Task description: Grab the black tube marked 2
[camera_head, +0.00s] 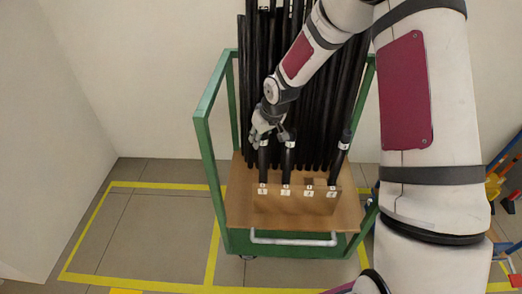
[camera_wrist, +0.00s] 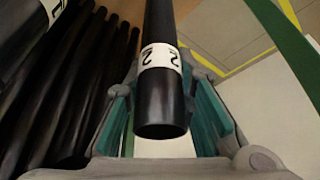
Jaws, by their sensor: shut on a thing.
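In the wrist view a black tube (camera_wrist: 160,105) with a white band marked 2 stands between the two green-padded fingers of my gripper (camera_wrist: 168,125). In the head view my gripper (camera_head: 268,130) is at the tops of the front tubes in the green cart, shut on a tube. Two short-looking black tubes with white bands stand under and beside it. Their band marks are too small to read there, and my fingers partly hide the tops.
The green cart (camera_head: 209,130) has a wooden base with several numbered front slots. Another banded black tube (camera_head: 338,163) stands at the right. Several long black tubes (camera_head: 310,120) stand close behind. Yellow-lined floor (camera_head: 150,235) is clear to the left.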

